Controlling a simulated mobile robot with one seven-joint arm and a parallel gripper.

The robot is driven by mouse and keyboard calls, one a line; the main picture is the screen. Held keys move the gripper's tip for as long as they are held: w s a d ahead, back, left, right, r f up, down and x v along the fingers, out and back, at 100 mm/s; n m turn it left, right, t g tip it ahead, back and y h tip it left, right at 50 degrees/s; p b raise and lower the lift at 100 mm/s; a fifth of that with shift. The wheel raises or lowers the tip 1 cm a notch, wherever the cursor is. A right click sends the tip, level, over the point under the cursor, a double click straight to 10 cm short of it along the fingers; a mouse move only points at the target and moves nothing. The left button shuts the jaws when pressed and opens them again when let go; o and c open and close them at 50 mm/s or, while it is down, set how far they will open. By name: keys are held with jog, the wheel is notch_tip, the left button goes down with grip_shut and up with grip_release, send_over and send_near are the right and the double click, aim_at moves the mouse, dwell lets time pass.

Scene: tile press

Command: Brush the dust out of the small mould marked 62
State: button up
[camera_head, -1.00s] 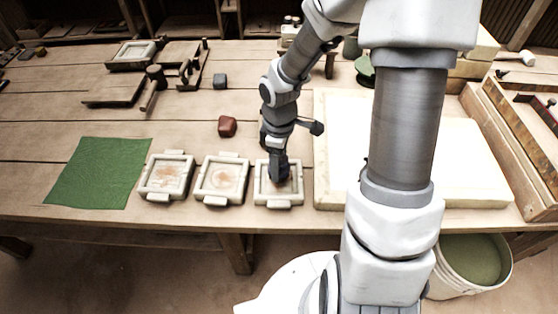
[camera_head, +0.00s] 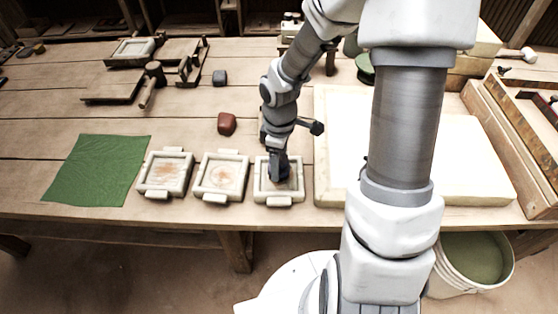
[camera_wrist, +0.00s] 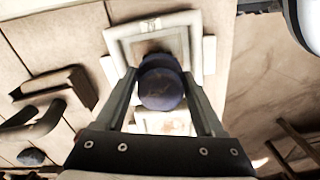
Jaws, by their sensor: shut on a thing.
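Three small pale moulds stand in a row at the table's front: left (camera_head: 142,180), middle (camera_head: 199,182) and right (camera_head: 298,186). Orange-brown dust shows inside the left and middle ones. I cannot read the number on any of them. My gripper (camera_head: 279,172) is over the right mould, low at its inside, and hides much of its floor. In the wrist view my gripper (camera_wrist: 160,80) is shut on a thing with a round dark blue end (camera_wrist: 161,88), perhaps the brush. A pale mould frame (camera_wrist: 122,42) lies beyond it. Whether the held thing touches the mould floor is hidden.
A green cloth (camera_head: 95,170) lies left of the moulds. A reddish-brown block (camera_head: 227,124) and a dark grey block (camera_head: 219,78) are behind them. A large pale slab (camera_head: 470,165) lies to the right. A bucket (camera_head: 480,262) stands below the table's front edge.

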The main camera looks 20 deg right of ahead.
jog(key=shift+f+b, duration=0.55)
jog(key=shift+f, duration=0.35)
jog(key=shift+d+r, duration=0.1)
